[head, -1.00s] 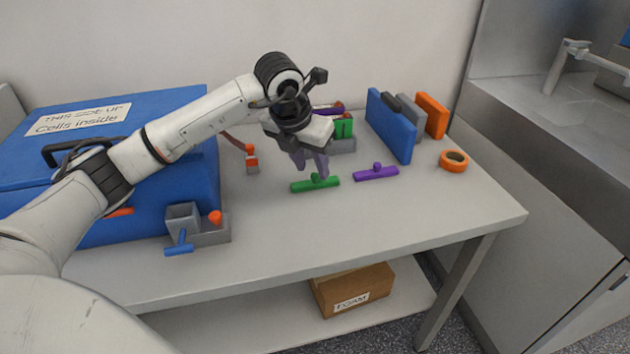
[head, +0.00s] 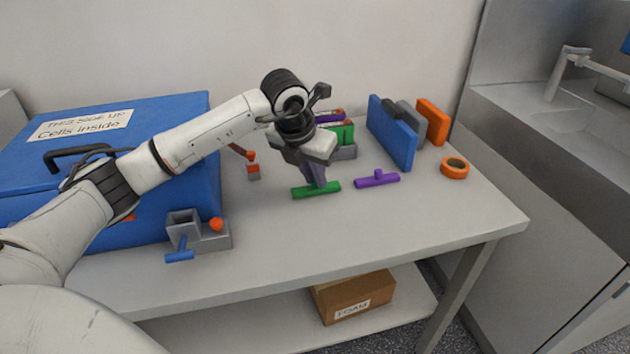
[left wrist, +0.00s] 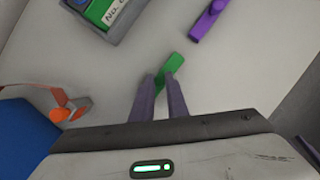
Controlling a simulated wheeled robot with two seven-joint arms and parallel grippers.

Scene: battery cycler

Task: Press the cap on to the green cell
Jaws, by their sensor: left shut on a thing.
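A green bar-shaped cap (head: 300,193) lies at the middle of the table, at or very near its surface. My left gripper (head: 317,184) points down and is shut on the green cap's middle knob, which the fingers hide. In the left wrist view, the green cap (left wrist: 174,62) shows between the two fingers (left wrist: 160,82). The green cell (head: 345,134) stands in a grey holder (head: 344,152) behind the gripper, partly hidden by it. The holder also shows at the top of the left wrist view (left wrist: 128,19), with a label starting "No.". My right gripper is not in view.
A purple bar with a knob (head: 377,180) lies just right of the green cap. Blue, grey and orange upright blocks (head: 392,132) and an orange ring (head: 455,168) stand farther right. A blue case (head: 180,110) and grey fixture (head: 215,240) are left. The front table is clear.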

